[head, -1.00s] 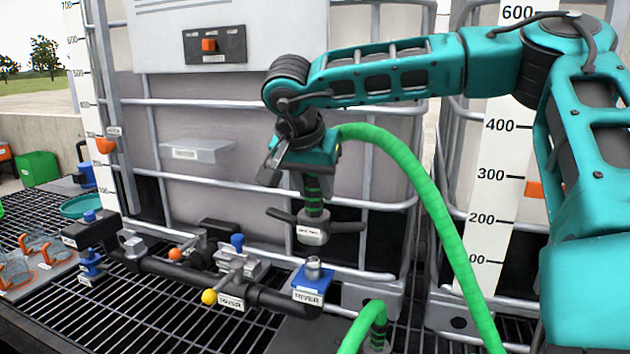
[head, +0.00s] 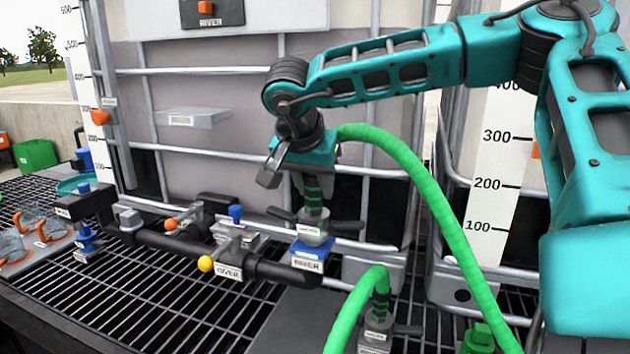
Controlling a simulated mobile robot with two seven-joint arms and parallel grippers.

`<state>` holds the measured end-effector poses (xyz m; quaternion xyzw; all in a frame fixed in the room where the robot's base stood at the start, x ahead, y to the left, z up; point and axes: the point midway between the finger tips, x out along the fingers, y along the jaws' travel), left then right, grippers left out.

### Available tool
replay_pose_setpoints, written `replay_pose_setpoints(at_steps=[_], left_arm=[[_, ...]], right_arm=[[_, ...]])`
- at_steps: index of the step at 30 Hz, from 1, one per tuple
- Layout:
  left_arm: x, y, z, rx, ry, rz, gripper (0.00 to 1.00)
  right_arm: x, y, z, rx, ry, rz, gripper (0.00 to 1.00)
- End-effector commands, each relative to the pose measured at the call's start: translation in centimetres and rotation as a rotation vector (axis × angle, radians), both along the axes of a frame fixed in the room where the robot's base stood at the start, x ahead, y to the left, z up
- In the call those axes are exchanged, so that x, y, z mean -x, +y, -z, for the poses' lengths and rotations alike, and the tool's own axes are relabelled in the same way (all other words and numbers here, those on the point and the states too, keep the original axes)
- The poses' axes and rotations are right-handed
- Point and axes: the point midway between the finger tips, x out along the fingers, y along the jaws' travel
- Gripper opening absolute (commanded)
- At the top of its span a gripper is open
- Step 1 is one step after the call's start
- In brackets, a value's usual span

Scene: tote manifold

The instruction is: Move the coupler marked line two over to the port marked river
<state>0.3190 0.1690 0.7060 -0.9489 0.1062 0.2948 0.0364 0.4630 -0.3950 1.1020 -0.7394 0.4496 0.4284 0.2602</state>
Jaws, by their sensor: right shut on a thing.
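My right gripper (head: 300,172) is shut on the coupler (head: 314,230), around its dark and green stem below the green hose. The coupler is upright with its two dark levers sticking out to the sides. Its small white tag is too blurred to read. The port marked river (head: 308,258) is a blue block with a white RIVER label, at the right end of the black pipe. The coupler is right over this port and appears to meet its top; whether it is fully seated I cannot tell. My left gripper is not in view.
A second coupler (head: 377,326) with a green hose stands at the front right. Clear cups (head: 12,246) lie at left. A caged tank (head: 250,110) stands behind.

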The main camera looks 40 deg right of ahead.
Motion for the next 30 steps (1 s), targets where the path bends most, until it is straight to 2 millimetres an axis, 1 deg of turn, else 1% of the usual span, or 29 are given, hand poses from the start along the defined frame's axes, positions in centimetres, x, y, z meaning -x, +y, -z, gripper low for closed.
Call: replay_pose_setpoints(at_steps=[1,5,14,15,24,30], left_arm=[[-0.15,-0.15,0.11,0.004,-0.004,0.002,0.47],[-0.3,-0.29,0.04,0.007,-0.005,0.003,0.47],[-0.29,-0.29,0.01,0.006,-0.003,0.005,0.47],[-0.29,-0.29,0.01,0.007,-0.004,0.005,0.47],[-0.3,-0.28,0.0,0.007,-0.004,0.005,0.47],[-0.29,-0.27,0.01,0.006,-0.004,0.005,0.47]], right_arm=[[-0.03,0.02,0.44,0.001,-0.002,-0.001,0.0],[-0.04,0.01,0.86,0.001,-0.002,-0.001,0.0],[-0.04,0.01,0.9,0.001,-0.003,0.0,0.0],[-0.04,0.01,0.9,0.001,-0.003,0.0,0.35],[-0.03,-0.01,0.96,0.0,-0.001,0.0,0.64],[0.02,-0.01,1.07,0.0,0.001,0.0,0.64]])
